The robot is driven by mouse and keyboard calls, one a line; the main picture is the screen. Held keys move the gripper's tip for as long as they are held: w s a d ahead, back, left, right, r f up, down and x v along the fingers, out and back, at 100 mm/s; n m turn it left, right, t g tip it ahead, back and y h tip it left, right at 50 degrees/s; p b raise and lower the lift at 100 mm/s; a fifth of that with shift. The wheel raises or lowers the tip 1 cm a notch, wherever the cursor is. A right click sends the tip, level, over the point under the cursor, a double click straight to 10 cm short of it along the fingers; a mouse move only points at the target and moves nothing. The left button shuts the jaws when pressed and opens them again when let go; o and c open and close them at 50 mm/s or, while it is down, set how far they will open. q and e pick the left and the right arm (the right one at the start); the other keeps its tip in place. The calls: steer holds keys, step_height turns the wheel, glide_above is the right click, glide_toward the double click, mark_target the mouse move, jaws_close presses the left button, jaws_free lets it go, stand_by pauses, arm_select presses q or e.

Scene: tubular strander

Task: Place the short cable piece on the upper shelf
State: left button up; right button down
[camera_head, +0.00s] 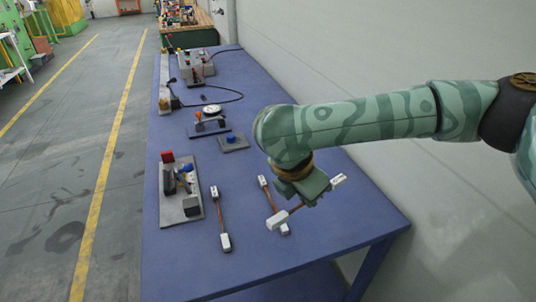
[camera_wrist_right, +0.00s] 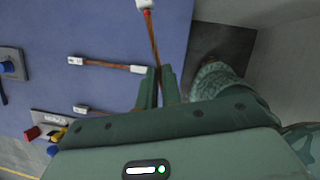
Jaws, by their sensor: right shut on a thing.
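My right gripper (camera_head: 303,198) is shut on a brown cable piece with white ends, held above the blue bench top. One white end of the held cable piece (camera_head: 278,219) sticks out front left, the other back right. In the right wrist view the held cable piece (camera_wrist_right: 152,38) runs up from between the fingers (camera_wrist_right: 158,80). Two similar cable pieces lie on the bench: one (camera_head: 220,217) left of the gripper, one (camera_head: 264,186) just under it, partly covered. I cannot tell which piece is shortest. My left gripper is out of view. No upper shelf is clearly recognisable.
The blue bench (camera_head: 180,260) has a lower blue level (camera_head: 315,284) beneath. A grey fixture plate (camera_head: 182,212) with blocks stands at the left edge. A small plate with a blue knob (camera_head: 232,138), a dial (camera_head: 212,109) and a black cable lie farther back. A wall bounds the right.

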steer(key=s+d+f+m+g+y, duration=0.2)
steer(key=s+f+m, duration=0.6)
steer(key=m, duration=0.4)
steer(key=s+d+f+m+g+y, duration=0.1)
steer(key=s+d+f+m+g, duration=0.4)
steer(key=m, duration=0.7)
steer(key=s+d+f, duration=0.2)
steer(key=s+f, duration=0.1)
steer(key=f, duration=0.1)
steer(key=shift+s+m+y, duration=0.25)
steer(key=shift+m+y, duration=0.15)
